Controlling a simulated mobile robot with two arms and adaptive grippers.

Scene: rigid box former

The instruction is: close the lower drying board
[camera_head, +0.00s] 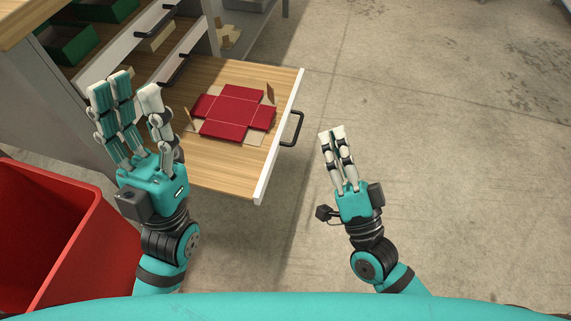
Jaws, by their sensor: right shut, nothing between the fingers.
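The lower drying board (220,171) is a wooden board with a white front edge, pulled well out of the cabinet. Its black handle (293,128) is on the white front, facing right. A red unfolded box blank (232,108) lies on the board with light brown pieces around it. My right gripper (332,133) is shut and empty, right of the handle and apart from it. My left gripper (126,92) is open with its fingers spread, over the left part of the board in the picture; it hides part of the board and cabinet.
A red bin (60,230) stands at the lower left, beside my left arm. Other white fronts with black handles (174,70) are further back in the cabinet. Green boxes (70,45) sit on a shelf at the upper left. The concrete floor (430,130) at the right is clear.

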